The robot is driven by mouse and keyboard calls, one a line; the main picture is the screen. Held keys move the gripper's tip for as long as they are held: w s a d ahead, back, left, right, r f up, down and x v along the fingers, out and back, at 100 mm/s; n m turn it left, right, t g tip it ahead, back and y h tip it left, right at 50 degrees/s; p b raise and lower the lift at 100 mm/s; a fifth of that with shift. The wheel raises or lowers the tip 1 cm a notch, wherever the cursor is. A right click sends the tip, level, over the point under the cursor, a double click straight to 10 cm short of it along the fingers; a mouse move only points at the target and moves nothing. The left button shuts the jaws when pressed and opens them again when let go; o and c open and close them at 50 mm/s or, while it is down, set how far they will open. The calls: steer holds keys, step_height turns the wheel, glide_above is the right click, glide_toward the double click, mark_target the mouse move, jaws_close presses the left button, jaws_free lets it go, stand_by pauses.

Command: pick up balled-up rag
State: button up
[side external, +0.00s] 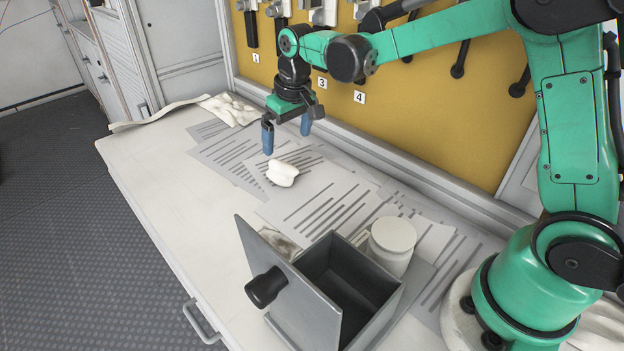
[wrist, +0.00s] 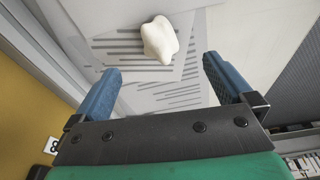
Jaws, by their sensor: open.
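The balled-up rag (side external: 282,174) is a small white lump lying on printed papers on the bench. In the wrist view the rag (wrist: 160,40) sits beyond the fingertips, roughly between their lines. My gripper (side external: 287,137) is open and empty, with two blue fingers pointing down. It is above the bench, on the far side of the rag, and apart from it. In the wrist view both fingers of my gripper (wrist: 162,82) are spread wide with nothing between them.
An open grey box (side external: 345,285) with a black-knobbed lid stands at the bench's near end, beside a white jar (side external: 391,243). A crumpled white cloth (side external: 228,108) lies at the far end. A yellow tool board (side external: 430,120) rises behind.

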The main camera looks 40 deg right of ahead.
mark_target(282, 165)
steer(key=w+f, duration=0.2)
steer(key=f, duration=0.1)
steer(key=shift+f+g, duration=0.15)
steer(key=shift+g, duration=0.25)
steer(key=shift+w+f, duration=0.15)
steer(key=shift+f, duration=1.25)
steer(key=shift+w+f, duration=0.15)
steer(key=shift+f, duration=1.2)
steer(key=c, duration=1.2)
